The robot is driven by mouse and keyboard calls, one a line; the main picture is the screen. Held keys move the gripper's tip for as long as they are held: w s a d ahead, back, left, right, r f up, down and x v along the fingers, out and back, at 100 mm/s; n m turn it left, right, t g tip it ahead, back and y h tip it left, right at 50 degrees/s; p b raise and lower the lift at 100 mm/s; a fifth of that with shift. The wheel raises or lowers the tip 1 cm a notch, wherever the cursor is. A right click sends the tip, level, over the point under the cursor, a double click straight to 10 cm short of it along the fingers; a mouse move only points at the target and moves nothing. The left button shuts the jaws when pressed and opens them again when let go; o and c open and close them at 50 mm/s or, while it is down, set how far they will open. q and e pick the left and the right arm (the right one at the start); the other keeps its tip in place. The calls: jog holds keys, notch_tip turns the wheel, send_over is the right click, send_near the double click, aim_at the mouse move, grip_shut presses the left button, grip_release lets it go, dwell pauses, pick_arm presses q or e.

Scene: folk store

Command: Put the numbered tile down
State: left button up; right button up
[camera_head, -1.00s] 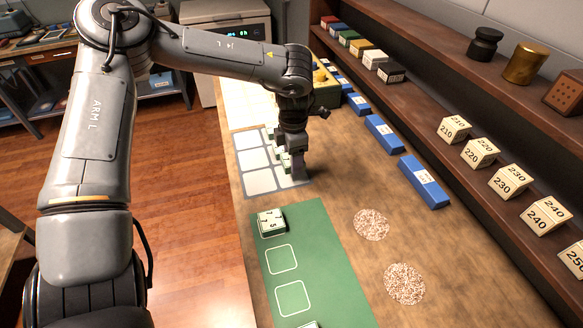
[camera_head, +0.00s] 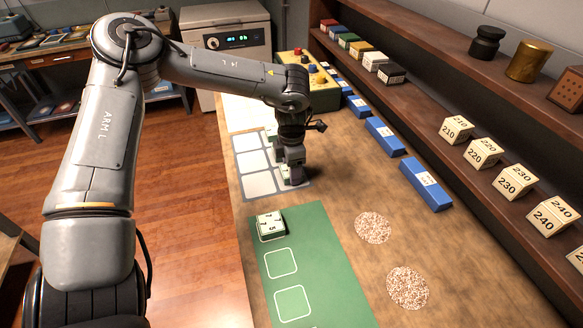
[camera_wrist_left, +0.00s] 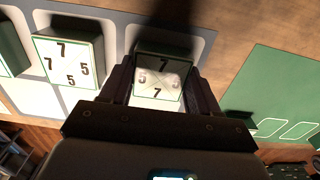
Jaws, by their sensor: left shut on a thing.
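My left gripper (camera_head: 291,179) is low over the near right part of a grey mat with white squares (camera_head: 257,184). It is shut on a numbered tile (camera_wrist_left: 157,79), which shows between the fingers in the left wrist view with 7s and 5s on its white face. The tile is at or just above a white square; contact is unclear. Another tile (camera_wrist_left: 70,57) marked with 7s and 5s lies on the square beside it. My right gripper is out of view.
A green mat (camera_head: 325,268) with outlined squares lies nearer, with one tile (camera_head: 270,226) at its far left. Blue blocks (camera_head: 426,185) line the shelf's foot. Two speckled discs (camera_head: 372,228) lie right of the green mat. Numbered blocks (camera_head: 482,153) stand on the shelf.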

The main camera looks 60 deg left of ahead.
pick_arm(q)
jog(key=o, duration=1.3)
jog(key=shift+f, duration=0.1)
jog(key=shift+c, duration=0.2)
jog(key=shift+r, duration=0.3)
notch_tip(320, 180, up, 12)
jog(key=p, duration=0.3)
jog(key=shift+p, duration=0.3)
jog(key=shift+f, duration=0.15)
jog(key=shift+s, duration=0.1)
